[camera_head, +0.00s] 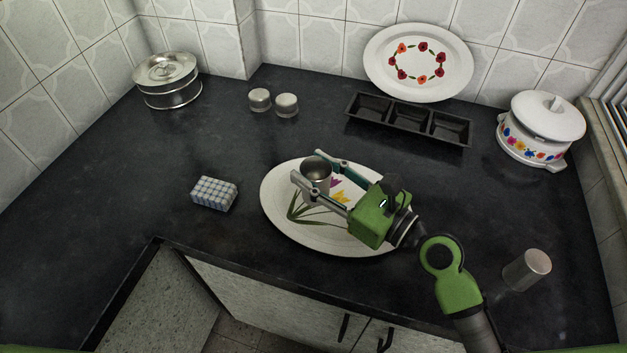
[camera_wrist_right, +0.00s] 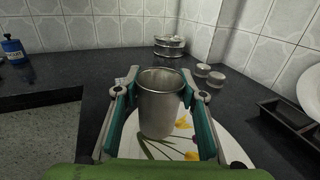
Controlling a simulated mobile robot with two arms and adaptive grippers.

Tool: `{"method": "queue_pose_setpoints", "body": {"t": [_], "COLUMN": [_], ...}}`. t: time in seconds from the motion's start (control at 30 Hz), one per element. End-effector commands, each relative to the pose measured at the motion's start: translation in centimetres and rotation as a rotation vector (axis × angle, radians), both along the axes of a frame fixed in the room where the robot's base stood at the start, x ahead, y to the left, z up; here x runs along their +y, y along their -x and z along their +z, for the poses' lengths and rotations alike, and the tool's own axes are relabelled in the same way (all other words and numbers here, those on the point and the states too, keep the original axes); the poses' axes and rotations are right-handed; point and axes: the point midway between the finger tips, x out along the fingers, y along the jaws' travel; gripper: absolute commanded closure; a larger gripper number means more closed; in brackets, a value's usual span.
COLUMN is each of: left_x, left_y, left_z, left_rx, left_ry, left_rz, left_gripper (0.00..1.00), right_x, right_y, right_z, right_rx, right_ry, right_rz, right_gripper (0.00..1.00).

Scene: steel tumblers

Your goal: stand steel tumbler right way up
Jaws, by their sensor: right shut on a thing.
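A steel tumbler (camera_head: 316,178) is between the fingers of my right gripper (camera_head: 308,166), which is shut on it. In the right wrist view the tumbler (camera_wrist_right: 158,108) is upright with its open mouth up. It is over the oval plate with a flower pattern (camera_head: 277,215); I cannot tell whether its base touches the plate. Another steel tumbler (camera_head: 527,270) is on the counter at the right, with a closed, flat end showing on top. My left gripper is not in view.
Two small steel cups (camera_head: 259,99) (camera_head: 286,105) stand at the back. A steel pot (camera_head: 168,82) is back left, a black three-part tray (camera_head: 409,122) and red-flowered platter (camera_head: 378,62) back right, a white pot (camera_head: 540,130) far right. A checkered sponge (camera_head: 214,195) lies left of the plate.

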Motion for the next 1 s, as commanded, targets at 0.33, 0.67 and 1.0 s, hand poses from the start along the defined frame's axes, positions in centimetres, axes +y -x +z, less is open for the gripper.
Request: {"method": "queue_pose_setpoints", "body": {"t": [0.33,0.67,1.0], "left_x": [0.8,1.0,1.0], "left_y": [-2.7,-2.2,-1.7], "left_z": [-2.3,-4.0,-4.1], "left_rx": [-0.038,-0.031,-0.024], "left_ry": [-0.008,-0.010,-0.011], "left_rz": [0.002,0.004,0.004], "left_gripper": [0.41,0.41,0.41], "right_x": [0.6,0.7,0.7], "right_y": [-4.6,-5.7,-5.6], "right_z": [-5.2,-9.0,-9.3], "right_rx": [0.000,0.002,0.000], "right_ry": [-0.001,-0.001,0.000], "right_rz": [0.000,0.000,0.000], "right_gripper": [0.87,0.87,0.87]}}
